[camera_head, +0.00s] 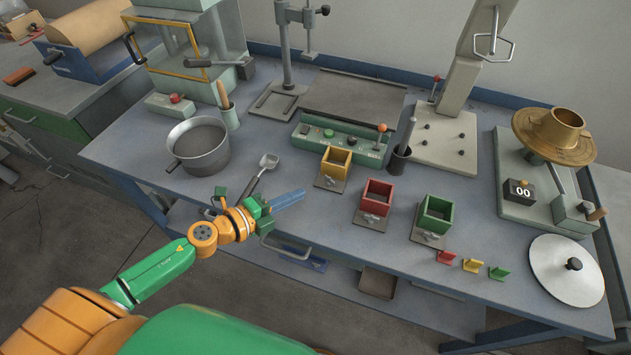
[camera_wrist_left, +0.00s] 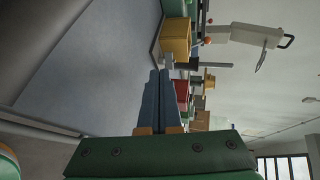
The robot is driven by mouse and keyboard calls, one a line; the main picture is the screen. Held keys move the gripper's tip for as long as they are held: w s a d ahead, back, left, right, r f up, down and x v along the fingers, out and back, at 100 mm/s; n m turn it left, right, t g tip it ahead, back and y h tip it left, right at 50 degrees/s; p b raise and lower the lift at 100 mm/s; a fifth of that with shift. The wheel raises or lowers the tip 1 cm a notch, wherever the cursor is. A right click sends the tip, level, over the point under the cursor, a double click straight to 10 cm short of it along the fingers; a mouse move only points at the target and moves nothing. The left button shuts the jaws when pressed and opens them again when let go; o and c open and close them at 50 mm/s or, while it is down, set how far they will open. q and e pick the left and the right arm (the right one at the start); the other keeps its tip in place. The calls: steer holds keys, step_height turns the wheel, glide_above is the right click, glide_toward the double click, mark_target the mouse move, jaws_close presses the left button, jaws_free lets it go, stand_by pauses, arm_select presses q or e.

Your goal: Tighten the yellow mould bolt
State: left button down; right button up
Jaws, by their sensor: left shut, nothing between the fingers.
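The yellow mould (camera_head: 337,163) is an open-topped cube on a small grey base plate near the middle of the bench. Its bolt (camera_head: 330,182) shows as a small grey piece at the front of that plate; whether it is tight cannot be told. My left gripper (camera_head: 302,194) is shut and empty, its blue fingers over the front of the bench, left of and nearer than the yellow mould, apart from it. In the left wrist view the shut fingers (camera_wrist_left: 160,75) point toward the yellow mould (camera_wrist_left: 175,40). My right gripper is not in view.
A red mould (camera_head: 376,196) and a green mould (camera_head: 435,214) stand to the right, with small coloured tags in front. A scoop (camera_head: 268,162) and a pot (camera_head: 198,146) lie left. A control box (camera_head: 340,143) stands behind. Bare bench lies between gripper and yellow mould.

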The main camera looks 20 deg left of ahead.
mark_target(326, 180)
arm_select(q)
steer(key=x, duration=0.4)
steer(key=r+x, duration=0.1)
steer(key=x, duration=0.1)
steer(key=shift+w+d+p, duration=0.25)
steer(key=shift+w+p, duration=0.1)
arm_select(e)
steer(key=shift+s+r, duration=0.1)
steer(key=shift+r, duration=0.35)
arm_select(q)
steer(key=shift+a+f, duration=0.1)
